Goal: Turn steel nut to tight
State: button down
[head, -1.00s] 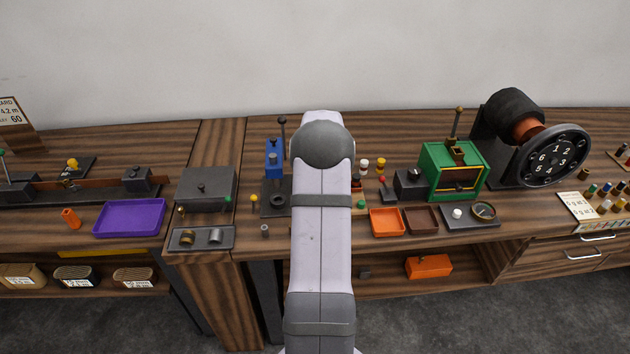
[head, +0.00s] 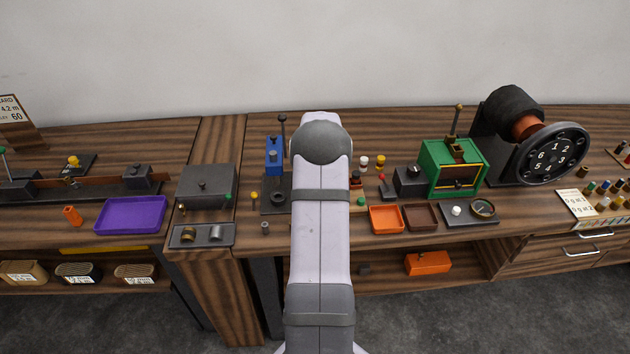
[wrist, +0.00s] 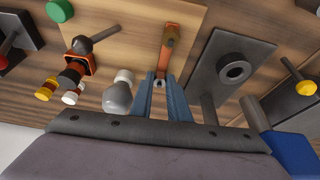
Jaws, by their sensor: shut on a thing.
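In the wrist view my gripper (wrist: 159,84) points down at the bench with its two blue-grey fingers close together. A small grey piece, the steel nut (wrist: 160,75), shows between the fingertips, mostly hidden by them. It sits at the near end of an orange, copper-like strip (wrist: 170,39). The frames do not show how tight the nut is. In the head view my own arm hides the gripper, nut and strip.
In the wrist view a dark plate with a ring (wrist: 235,71) lies right of the fingers. A grey bulb-shaped piece (wrist: 118,96) and an orange-based post with a lever (wrist: 80,47) stand left. In the head view a green box (head: 452,168) stands right of my arm.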

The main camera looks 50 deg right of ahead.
jog(key=shift+w+a+m+g+h+b, duration=0.15)
jog(key=shift+m+g+h+b, duration=0.3)
jog(key=shift+m, duration=1.05)
jog(key=c, duration=1.7)
grip_release()
jog(key=shift+b+v, duration=1.25)
jog(key=shift+v, duration=2.45)
